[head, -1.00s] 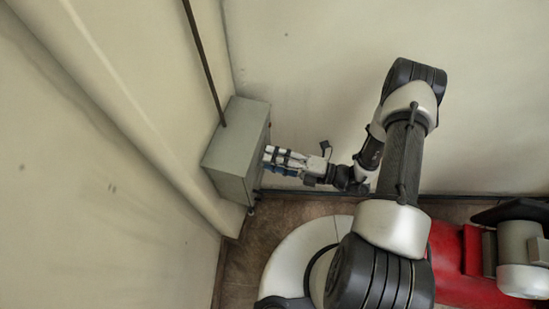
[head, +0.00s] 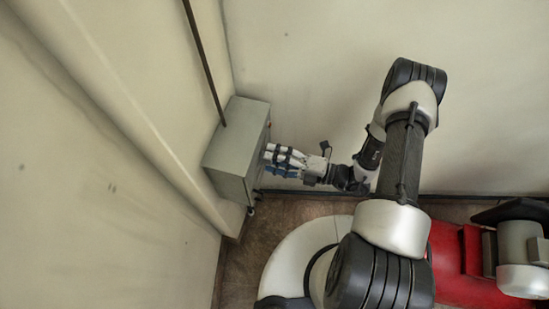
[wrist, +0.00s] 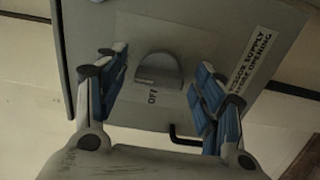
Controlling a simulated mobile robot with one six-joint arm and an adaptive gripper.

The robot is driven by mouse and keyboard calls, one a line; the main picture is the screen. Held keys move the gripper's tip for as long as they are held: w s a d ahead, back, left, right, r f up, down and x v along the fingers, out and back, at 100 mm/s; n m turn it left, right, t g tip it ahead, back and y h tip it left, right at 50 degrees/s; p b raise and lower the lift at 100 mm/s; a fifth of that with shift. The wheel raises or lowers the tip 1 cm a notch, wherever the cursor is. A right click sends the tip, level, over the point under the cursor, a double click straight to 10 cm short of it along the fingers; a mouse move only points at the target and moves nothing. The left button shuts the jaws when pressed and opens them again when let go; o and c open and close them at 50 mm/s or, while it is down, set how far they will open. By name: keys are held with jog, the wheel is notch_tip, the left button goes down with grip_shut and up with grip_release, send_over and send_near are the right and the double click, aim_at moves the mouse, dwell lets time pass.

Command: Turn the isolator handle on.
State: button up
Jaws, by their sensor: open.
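The grey isolator box (head: 232,152) is mounted on the wall left of my gripper in the head view. In the wrist view its front panel (wrist: 215,40) carries a grey isolator handle (wrist: 159,68), a rounded knob, with the word OFF printed beside it. My gripper (wrist: 157,85) is open, with one blue-padded finger on each side of the handle and clear gaps between. The gripper also shows in the head view (head: 268,158), close to the box front. I cannot tell how far the fingertips are from the panel. The handle is hidden in the head view.
A dark conduit (head: 203,62) runs up from the box top. A label about isolating the supply before opening (wrist: 252,62) is on the panel. A dark bracket-like part (wrist: 186,136) shows below the panel. Walls close in behind and to the left.

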dwell(0.3)
jog(key=v, duration=1.2)
jog(key=s+r+m+h, duration=0.3)
jog(key=r+m+h, duration=0.2)
jog(key=r+m, duration=0.5)
jog(key=s+r+m+g+h, duration=0.1)
jog(key=s+r+m+h, duration=0.2)
jog(key=r+m+h, duration=0.3)
jog(key=s+r+m+h, duration=0.3)
jog(key=r+m+h, duration=0.3)
jog(key=r+m, duration=0.9)
jog(key=shift+s+r+m+g, duration=0.3)
jog(key=shift+s+r+m, duration=0.1)
jog(key=shift+r, duration=0.6)
